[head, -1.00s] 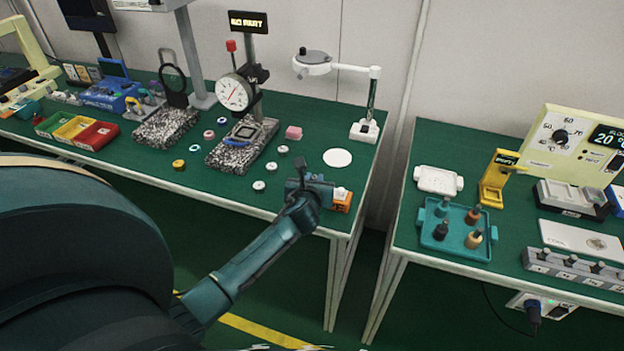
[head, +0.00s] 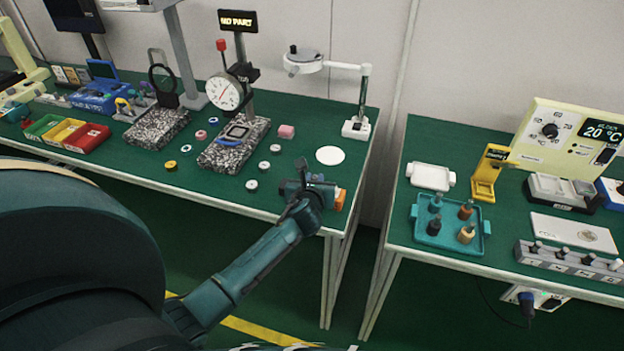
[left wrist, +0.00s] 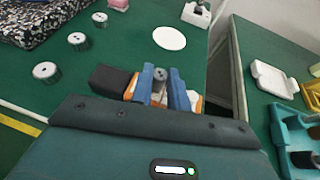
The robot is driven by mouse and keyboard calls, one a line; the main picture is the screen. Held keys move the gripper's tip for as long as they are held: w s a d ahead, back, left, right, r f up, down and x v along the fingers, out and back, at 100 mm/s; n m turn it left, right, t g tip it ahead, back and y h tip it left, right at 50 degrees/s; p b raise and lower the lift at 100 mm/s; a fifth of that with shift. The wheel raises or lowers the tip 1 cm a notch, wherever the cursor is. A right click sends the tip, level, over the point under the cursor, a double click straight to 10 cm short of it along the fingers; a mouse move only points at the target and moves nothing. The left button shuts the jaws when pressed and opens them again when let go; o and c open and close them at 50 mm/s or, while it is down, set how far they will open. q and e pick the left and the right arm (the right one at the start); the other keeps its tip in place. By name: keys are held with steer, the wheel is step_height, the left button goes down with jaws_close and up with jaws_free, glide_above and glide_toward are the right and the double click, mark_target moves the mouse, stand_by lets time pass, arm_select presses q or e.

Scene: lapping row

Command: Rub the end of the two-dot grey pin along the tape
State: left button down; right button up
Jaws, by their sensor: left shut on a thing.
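My left gripper (left wrist: 160,90) is shut on a small grey pin (left wrist: 160,86), which stands between its blue fingers in the left wrist view. Dark marks show on the pin's top but are too small to count. In the head view my left gripper (head: 316,186) is low over the front right corner of the left table and hides the pin. An orange and white block (head: 340,200), perhaps the tape holder, is just beside and beneath the fingers. The tape and the pin's lower end are hidden, so I cannot tell whether they touch. My right gripper is not in view.
Several grey pins, one here (left wrist: 45,70), stand left of the gripper. A white disc (head: 330,155) lies behind it. A dial gauge (head: 225,92) stands on a speckled stone base. Right of a gap, another table holds a teal tray (head: 425,240) with pegs.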

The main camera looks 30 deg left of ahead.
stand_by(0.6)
arm_select(q)
steer(key=shift+s+a, duration=0.1)
steer(key=shift+a, duration=0.4)
steer(key=shift+s+a+p, duration=0.1)
steer(key=shift+a+p, duration=0.25)
steer(key=shift+p, duration=0.1)
steer(key=shift+s+a, duration=0.15)
steer(key=shift+a, duration=0.3)
